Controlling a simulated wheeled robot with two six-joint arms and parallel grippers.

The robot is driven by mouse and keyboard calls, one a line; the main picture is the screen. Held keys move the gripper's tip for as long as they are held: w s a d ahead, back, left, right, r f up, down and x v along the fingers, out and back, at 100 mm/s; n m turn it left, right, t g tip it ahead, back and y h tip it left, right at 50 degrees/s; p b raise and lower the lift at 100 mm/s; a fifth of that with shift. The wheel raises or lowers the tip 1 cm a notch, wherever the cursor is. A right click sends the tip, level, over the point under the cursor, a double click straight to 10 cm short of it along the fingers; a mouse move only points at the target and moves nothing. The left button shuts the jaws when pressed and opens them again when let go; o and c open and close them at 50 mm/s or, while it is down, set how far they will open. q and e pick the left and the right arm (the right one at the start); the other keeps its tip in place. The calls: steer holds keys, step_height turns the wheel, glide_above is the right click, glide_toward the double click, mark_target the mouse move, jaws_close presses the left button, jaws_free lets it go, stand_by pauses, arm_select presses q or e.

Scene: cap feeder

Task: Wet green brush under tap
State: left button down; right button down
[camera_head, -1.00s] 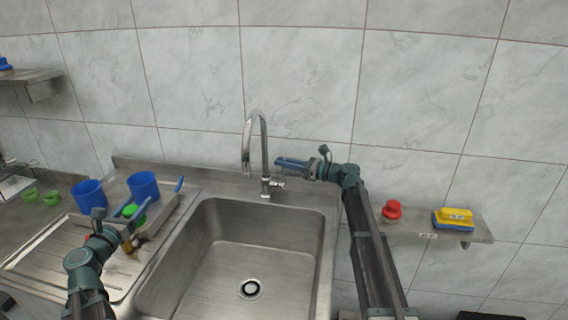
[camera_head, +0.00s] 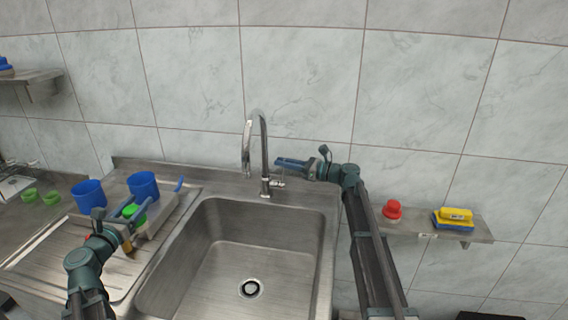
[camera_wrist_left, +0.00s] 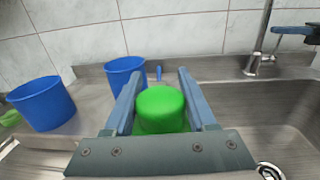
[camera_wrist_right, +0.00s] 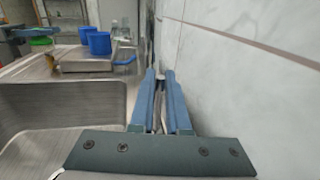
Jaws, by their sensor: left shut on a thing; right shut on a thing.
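The green brush (camera_head: 134,214) is above the drainboard left of the sink basin. My left gripper (camera_head: 129,211) is shut on the green brush. In the left wrist view its round green top (camera_wrist_left: 162,108) sits between the fingers; the bristles are hidden there. The curved metal tap (camera_head: 248,140) stands at the back of the sink (camera_head: 225,285), its spout over the basin. My right gripper (camera_head: 279,163) is shut at the tap's side handle; in the right wrist view a thin metal piece (camera_wrist_right: 159,88) shows between its fingers. No water is visible from the spout.
Two blue cups (camera_head: 143,186) stand at the back of the drainboard (camera_head: 45,255), beside a blue-handled item (camera_head: 180,184). A shelf at right holds a red-topped item (camera_head: 392,210) and a yellow-and-blue sponge (camera_head: 455,218). The basin is empty.

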arm_select(q)
steer(key=shift+f+b, duration=0.35)
arm_select(e)
steer(key=shift+s+a+f+n, duration=0.1)
steer(key=shift+s+n, duration=0.55)
steer(key=shift+n, duration=0.05)
steer(key=c, duration=0.9)
jaws_free()
arm_select(q)
steer(key=shift+f, duration=0.15)
arm_select(e)
steer(key=v, duration=1.2)
steer(key=shift+f, duration=0.2)
